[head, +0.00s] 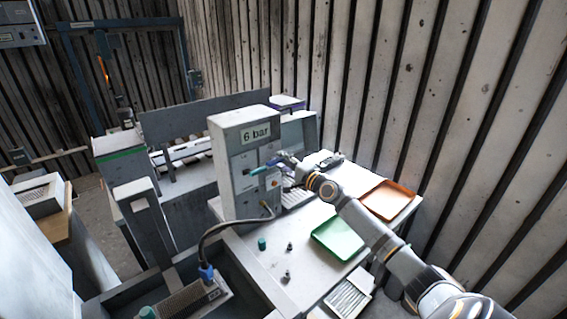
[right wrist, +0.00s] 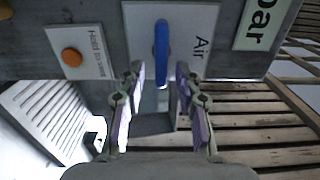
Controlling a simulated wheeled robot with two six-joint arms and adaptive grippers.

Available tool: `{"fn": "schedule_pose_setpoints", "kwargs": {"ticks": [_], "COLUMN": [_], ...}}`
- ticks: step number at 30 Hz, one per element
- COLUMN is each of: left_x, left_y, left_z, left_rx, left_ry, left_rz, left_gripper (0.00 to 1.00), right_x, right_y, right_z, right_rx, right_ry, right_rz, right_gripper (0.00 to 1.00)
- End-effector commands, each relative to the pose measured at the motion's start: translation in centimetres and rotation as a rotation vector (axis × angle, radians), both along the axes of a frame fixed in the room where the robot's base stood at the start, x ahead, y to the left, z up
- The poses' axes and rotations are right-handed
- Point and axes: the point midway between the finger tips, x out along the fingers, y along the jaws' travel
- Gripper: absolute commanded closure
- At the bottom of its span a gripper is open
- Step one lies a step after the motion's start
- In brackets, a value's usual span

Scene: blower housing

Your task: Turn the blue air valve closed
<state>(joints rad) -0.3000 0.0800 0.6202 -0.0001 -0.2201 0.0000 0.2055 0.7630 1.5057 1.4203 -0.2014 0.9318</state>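The blue air valve handle (right wrist: 161,52) sits on a white plate marked Air in the right wrist view. It runs along the direction of that lettering. In the head view the blue handle (head: 260,170) lies roughly level on the front of the grey 6 bar cabinet (head: 233,190). My right gripper (right wrist: 160,92) is open. Its two fingers point at the panel, one on each side of the handle's lower end in the wrist view, with gaps on both sides. In the head view the right gripper (head: 281,160) is beside the handle. My left gripper is not seen.
An orange button (right wrist: 72,57) is on the plate beside the valve. The table holds a green tray (head: 338,239), an orange tray (head: 387,200) and small dark parts (head: 287,277). A dark hose (head: 228,224) runs by the cabinet. A plank wall stands on the right.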

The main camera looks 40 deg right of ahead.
Motion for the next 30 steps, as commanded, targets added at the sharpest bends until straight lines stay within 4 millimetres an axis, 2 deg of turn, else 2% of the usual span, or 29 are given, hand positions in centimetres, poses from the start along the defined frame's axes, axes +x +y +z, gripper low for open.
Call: {"fn": "schedule_pose_setpoints", "kwargs": {"ticks": [7,10,14,18,22,25,30], "left_x": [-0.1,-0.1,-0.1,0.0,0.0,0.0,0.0], "left_y": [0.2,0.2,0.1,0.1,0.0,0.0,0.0], "left_z": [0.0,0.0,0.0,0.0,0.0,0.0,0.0], "left_rx": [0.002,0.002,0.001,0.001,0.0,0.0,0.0], "left_ry": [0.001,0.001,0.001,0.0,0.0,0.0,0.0], "left_rz": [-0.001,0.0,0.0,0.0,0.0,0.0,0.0], "left_gripper": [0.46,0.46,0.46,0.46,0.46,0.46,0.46], "right_x": [0.0,0.0,0.0,0.0,0.0,0.0,0.0], "right_y": [0.0,0.0,0.0,0.0,0.0,0.0,0.0], "right_z": [0.1,0.8,2.7,6.0,8.4,9.5,10.0], "right_rx": [-0.002,-0.004,-0.007,-0.009,-0.005,-0.004,-0.001], "right_ry": [-0.001,-0.002,-0.004,-0.007,-0.005,-0.003,0.0], "right_rz": [0.0,0.001,0.001,0.001,0.001,0.0,0.0], "right_gripper": [0.65,0.65,0.65,0.65,0.65,0.65,0.65]}}
